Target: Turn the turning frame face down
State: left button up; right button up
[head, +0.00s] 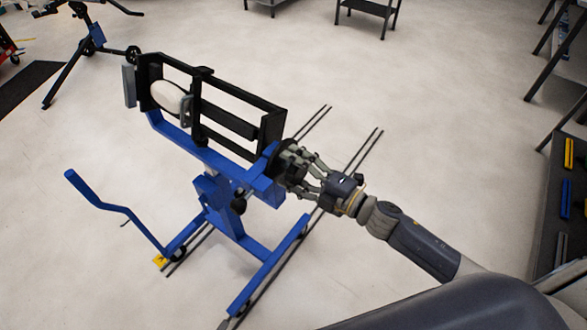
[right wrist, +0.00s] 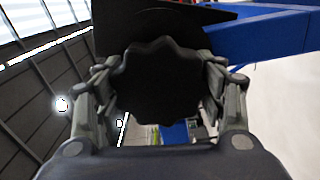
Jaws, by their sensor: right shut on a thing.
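The turning frame is a black rectangular frame (head: 232,122) carried on a blue stand (head: 232,205). In the head view its long side slopes down to the right and the frame stands tilted on edge. A whitish rounded part (head: 168,97) is held at its left end. My right gripper (head: 292,167) is at the frame's right end, shut on a black scalloped knob. The knob (right wrist: 157,80) fills the middle of the right wrist view, with a finger on either side. My left gripper is not in view.
A blue crank-shaped bar (head: 110,210) sticks out left of the stand. Dark rails (head: 360,155) lie on the floor beneath. Another blue stand (head: 92,40) is at the back left. A dark shelf with coloured tools (head: 565,200) is at the right. Pale floor around is open.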

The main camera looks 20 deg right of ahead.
jog(key=shift+f+n+b, duration=0.15)
jog(key=shift+n+b, duration=0.45)
jog(key=shift+n, duration=0.85)
jog(key=shift+f+n+b, duration=0.1)
jog(key=shift+n+b, duration=0.5)
jog(key=shift+n, duration=0.85)
jog(key=shift+f+n+b, duration=0.15)
jog(key=shift+n+b, duration=1.15)
jog(key=shift+n, duration=1.6)
jog(key=shift+d+n+b, duration=0.1)
jog(key=shift+n+b, duration=0.95)
jog(key=shift+n, duration=1.55)
jog(key=shift+f+n+b, duration=0.1)
jog(key=shift+n+b, duration=0.5)
jog(key=shift+n, duration=1.5)
jog(key=shift+w+d+n, duration=0.1)
jog(key=shift+n, duration=0.5)
jog(key=o, duration=1.3)
